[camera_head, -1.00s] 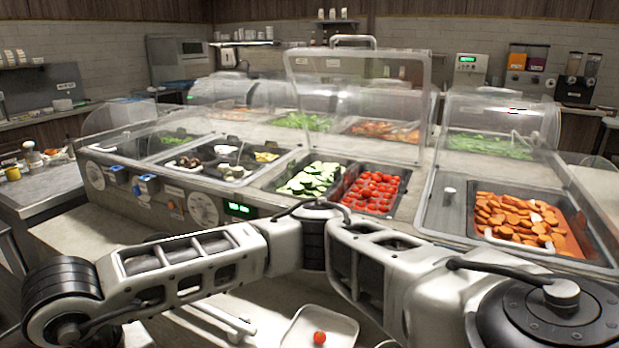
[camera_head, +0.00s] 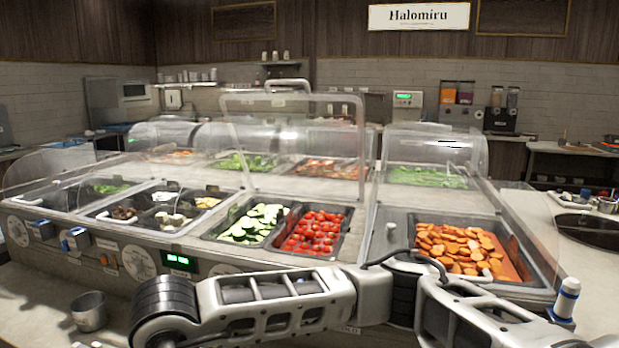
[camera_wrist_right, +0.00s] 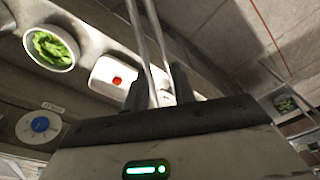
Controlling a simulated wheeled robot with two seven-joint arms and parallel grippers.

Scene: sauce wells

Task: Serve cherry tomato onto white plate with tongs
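Cherry tomatoes (camera_head: 315,236) fill a dark bin in the salad counter in the head view, beside sliced cucumber. In the right wrist view a white rectangular plate (camera_wrist_right: 100,72) holds one red cherry tomato (camera_wrist_right: 117,80). My right gripper (camera_wrist_right: 160,88) has its dark fingers on either side of the metal tongs (camera_wrist_right: 151,45), whose two long arms reach up out of that view. The tongs' tips are out of sight. My arms cross the bottom of the head view, but neither gripper shows there. My left gripper is out of view.
A clear sneeze guard (camera_head: 290,150) stands over the bins. A bin of orange slices (camera_head: 455,248) is right of the tomatoes. A metal cup (camera_head: 90,311) stands at the lower left and a white bottle (camera_head: 566,298) at the right. A bowl of greens (camera_wrist_right: 50,46) is near the plate.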

